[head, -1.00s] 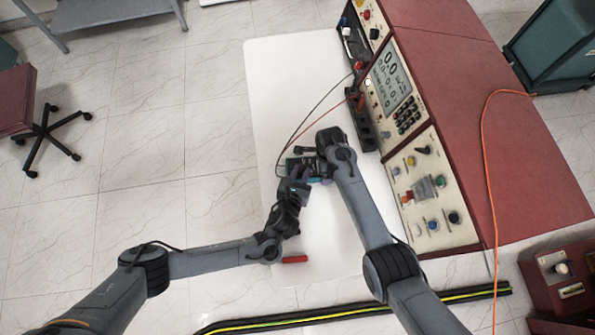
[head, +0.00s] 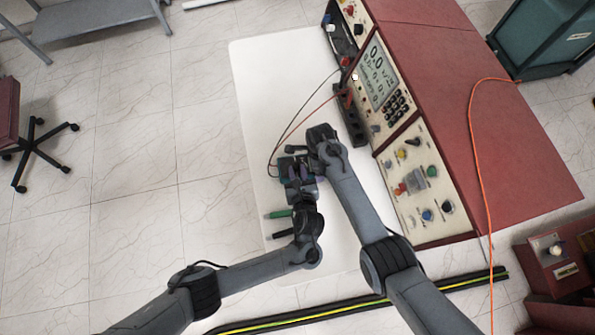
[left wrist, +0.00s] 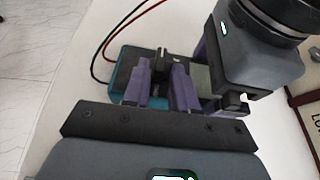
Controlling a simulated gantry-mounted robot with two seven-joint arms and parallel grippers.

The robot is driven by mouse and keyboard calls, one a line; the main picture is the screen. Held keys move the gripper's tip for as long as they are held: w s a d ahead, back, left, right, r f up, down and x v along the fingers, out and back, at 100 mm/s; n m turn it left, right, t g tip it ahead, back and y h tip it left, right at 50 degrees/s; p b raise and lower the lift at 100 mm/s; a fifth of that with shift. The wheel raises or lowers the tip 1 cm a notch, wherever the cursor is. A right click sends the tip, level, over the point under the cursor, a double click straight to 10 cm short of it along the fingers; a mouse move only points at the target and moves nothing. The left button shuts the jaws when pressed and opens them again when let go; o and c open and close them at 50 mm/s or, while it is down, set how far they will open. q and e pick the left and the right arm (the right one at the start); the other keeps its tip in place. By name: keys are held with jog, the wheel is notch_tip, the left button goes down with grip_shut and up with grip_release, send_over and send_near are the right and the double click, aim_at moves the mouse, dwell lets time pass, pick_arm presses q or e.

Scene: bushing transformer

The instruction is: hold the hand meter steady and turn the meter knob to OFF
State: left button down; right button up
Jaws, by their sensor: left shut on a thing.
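The hand meter (head: 284,166), a dark box with teal edges, is at the middle of the white table, with both grippers at it. It also shows in the left wrist view (left wrist: 122,75), partly covered by fingers. My left gripper (head: 298,178) is over its face. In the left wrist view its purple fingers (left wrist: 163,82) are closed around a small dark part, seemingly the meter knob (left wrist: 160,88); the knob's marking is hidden. My right gripper (left wrist: 206,78) comes from the right, its purple fingers on either side of the meter's end. Whether the meter touches the table is unclear.
Red and black leads run from the meter to the red console (head: 455,110) on the right. A green-handled tool (head: 278,214) and a black one (head: 283,233) lie on the white table (head: 260,80) beside my left arm. The table's far left part is clear.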

pick_arm(q)
jog(key=shift+w+a, duration=0.15)
pick_arm(e)
jog(key=shift+s+a+f, duration=0.15)
jog(key=shift+s+a, duration=0.1)
jog(key=shift+s, duration=0.05)
pick_arm(q)
jog(key=c, duration=1.1)
grip_release()
jog(key=shift+c, duration=0.2)
pick_arm(e)
jog(key=shift+w, duration=0.1)
jog(key=shift+d, duration=0.1)
pick_arm(q)
jog(key=shift+s+r, duration=0.1)
jog(key=shift+s, duration=0.3)
pick_arm(e)
jog(key=shift+d, duration=0.1)
pick_arm(q)
jog(key=v, duration=1.1)
pick_arm(e)
jog(key=shift+w, duration=0.1)
pick_arm(q)
jog(key=shift+s+r, duration=0.1)
